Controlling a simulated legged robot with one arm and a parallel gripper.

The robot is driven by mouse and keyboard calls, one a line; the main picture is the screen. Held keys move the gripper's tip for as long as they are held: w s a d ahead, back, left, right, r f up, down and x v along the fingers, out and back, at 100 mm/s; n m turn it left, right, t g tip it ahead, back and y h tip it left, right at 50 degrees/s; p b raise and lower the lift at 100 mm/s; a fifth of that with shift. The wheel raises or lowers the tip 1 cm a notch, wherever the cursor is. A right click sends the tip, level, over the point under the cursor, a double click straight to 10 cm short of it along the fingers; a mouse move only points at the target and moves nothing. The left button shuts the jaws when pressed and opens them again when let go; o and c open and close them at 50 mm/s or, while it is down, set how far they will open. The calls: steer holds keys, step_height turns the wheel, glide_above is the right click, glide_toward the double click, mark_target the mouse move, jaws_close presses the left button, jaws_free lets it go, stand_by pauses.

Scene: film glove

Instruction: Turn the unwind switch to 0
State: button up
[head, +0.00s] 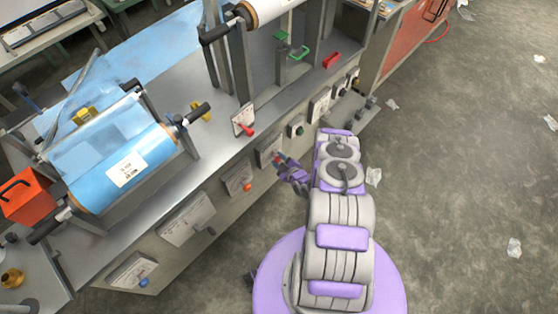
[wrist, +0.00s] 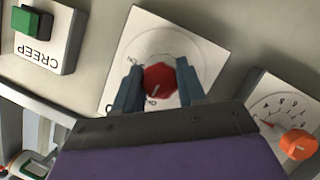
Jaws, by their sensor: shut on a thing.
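The switch is a red knob (wrist: 158,82) on a white square plate (wrist: 150,35) on the grey panel. The knob has a pale pointer mark on its face. Lettering on the plate is partly covered by my fingers, so I cannot read it fully. My gripper (wrist: 160,73) is shut on the red knob, one dark blue finger on each side.
A green CREEP button (wrist: 30,22) and an orange knob (wrist: 298,144) with a numbered dial flank the switch. A blue film roll (head: 120,170) lies on the machine at left. The floor (head: 450,180) at right is open, with scattered scraps.

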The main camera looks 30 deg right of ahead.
steer(key=shift+n+t+h, duration=0.3)
steer(key=shift+n, duration=0.1)
steer(key=shift+a, duration=0.1)
steer(key=o, duration=1)
steer(key=shift+o, duration=0.2)
steer(key=p+v, duration=0.2)
steer(key=v, duration=1.5)
steer(key=shift+s+r, duration=0.1)
